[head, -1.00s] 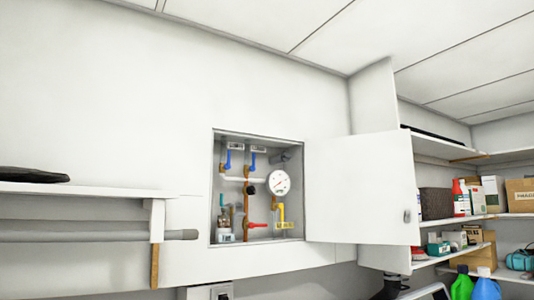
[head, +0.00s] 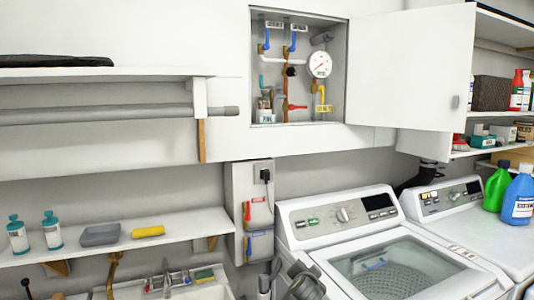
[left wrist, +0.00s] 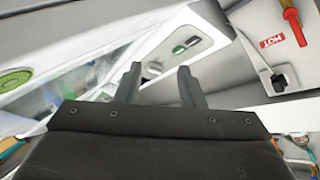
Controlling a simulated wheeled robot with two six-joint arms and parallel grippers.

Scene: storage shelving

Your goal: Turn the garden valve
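An open wall cabinet (head: 345,75) holds copper and white pipes with several valves. Two blue levers, left (head: 266,40) and right (head: 293,40), hang down below white tags at the top. A red lever (head: 297,107) points right, low in the cabinet. A yellow lever (head: 323,92) stands above a yellow tag (head: 324,108). The tag lettering is too small to read, so I cannot tell which valve is the garden one. My left gripper (left wrist: 160,68) is open and empty in the left wrist view, well below the cabinet. My right gripper is not identifiable in view.
The cabinet door (head: 412,65) stands open to the right. A shelf (head: 120,72) is left of the cabinet. Below are a hot and cold supply box (head: 236,185), a washer (head: 300,205) and a sink (head: 210,285). The space before the cabinet is clear.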

